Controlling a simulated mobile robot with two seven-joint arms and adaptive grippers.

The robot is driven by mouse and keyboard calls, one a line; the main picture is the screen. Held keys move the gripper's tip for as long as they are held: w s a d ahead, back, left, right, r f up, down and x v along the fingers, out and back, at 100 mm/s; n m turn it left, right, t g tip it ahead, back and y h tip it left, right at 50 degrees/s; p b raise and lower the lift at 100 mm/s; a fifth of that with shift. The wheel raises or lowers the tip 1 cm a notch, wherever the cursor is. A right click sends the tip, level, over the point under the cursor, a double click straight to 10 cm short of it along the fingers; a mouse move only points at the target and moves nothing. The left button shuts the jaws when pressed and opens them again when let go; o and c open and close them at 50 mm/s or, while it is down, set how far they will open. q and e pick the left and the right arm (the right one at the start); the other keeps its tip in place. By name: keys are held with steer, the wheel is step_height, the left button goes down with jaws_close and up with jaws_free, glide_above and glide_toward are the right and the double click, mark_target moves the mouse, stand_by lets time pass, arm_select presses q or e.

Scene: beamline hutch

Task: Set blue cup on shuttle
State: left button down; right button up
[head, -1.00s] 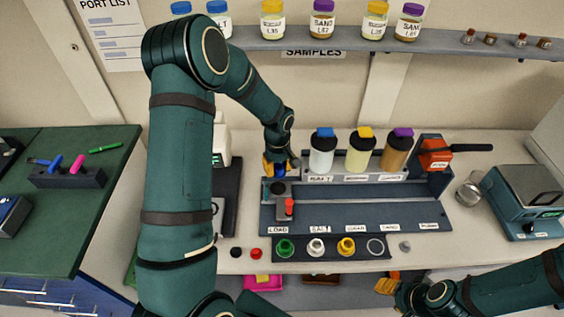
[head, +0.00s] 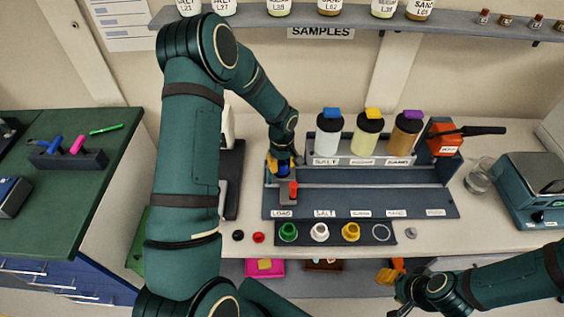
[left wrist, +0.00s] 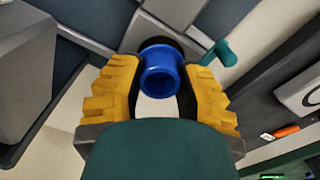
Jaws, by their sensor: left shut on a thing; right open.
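The blue cup (left wrist: 160,72) is between the yellow fingers of my left gripper (left wrist: 160,80) in the left wrist view, with its open rim facing the camera. My left gripper (head: 281,170) is shut on it in the head view, directly over the shuttle. The shuttle (head: 287,198) is a small grey block with a red peg, at the LOAD end of the blue-grey rail station. In the left wrist view a dark round spot shows just behind the cup; I cannot tell whether the cup touches the shuttle. My right gripper (head: 394,292) is open and empty at the lower right.
Salt, yellow and brown dispensers (head: 330,135) stand behind the rail (head: 370,203). A row of coloured rings (head: 350,232) lies in front. An orange block with a black handle (head: 446,138) is at the rail's right end. A glass beaker (head: 479,178) and scale (head: 530,190) stand farther right.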

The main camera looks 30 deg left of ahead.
arm_select(q)
steer(key=shift+f+b, duration=0.5)
steer(key=shift+f, duration=0.05)
stand_by(0.8)
steer(key=c, duration=0.6)
jaws_free()
steer(key=shift+r, duration=0.15)
step_height(320, 180, up, 12)
